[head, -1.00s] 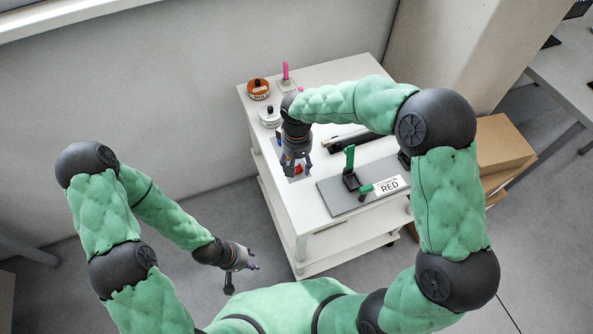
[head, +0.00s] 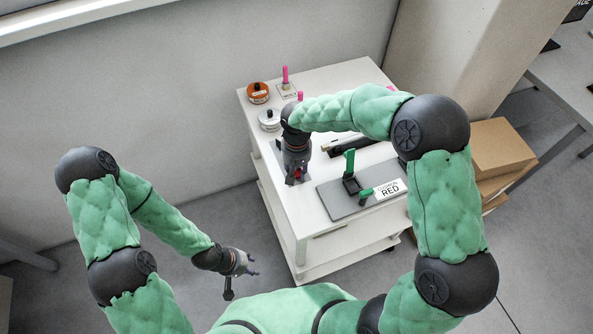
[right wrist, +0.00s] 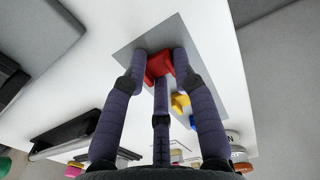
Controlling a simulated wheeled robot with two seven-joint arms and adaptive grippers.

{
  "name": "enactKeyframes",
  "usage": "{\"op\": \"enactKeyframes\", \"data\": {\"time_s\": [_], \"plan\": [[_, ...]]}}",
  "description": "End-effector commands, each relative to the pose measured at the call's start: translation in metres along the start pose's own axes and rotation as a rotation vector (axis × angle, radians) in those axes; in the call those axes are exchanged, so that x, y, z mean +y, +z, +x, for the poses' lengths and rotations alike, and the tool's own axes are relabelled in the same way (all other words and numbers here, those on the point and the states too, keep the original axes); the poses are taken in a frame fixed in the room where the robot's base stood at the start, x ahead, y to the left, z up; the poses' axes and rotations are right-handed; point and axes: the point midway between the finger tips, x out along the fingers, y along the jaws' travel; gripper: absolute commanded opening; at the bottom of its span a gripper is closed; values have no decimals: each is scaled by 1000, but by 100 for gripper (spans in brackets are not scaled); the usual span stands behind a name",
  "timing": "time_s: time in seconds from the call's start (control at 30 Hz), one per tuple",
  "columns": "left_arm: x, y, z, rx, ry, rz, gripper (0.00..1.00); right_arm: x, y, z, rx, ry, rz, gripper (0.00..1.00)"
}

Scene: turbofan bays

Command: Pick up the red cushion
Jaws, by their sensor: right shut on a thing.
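The red cushion (right wrist: 160,66) is between the fingertips of my right gripper (right wrist: 160,70) in the right wrist view, over a grey mat (right wrist: 190,30). In the head view my right gripper (head: 297,176) points down at the left side of the white cart, and only a bit of red (head: 300,172) shows by its fingers. The gripper is shut on the cushion. I cannot tell whether the cushion touches the mat. My left gripper (head: 250,270) hangs left of the cart, away from the cushion; its fingers look apart and hold nothing.
The white cart top (head: 350,75) carries an orange tin (head: 257,92), a white tin (head: 269,120), a pink-handled item (head: 285,76) and a grey board (head: 350,205) with a green-handled fixture and a card reading "CUSHION RED" (head: 391,189). A yellow piece (right wrist: 180,102) lies near the red cushion.

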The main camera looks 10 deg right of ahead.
Motion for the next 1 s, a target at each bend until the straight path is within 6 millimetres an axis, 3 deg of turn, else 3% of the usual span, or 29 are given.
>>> {"op": "enactKeyframes", "data": {"time_s": [0.33,0.7,1.0], "plan": [[4,0,-10,0,0,0,40,0,-1,-34,3,0,-1,11],[11,1,-30,0,0,0,40,-31,48,-98,4,0,-4,11],[14,2,-40,0,0,0,40,-61,97,-120,3,0,-3,11]]}}
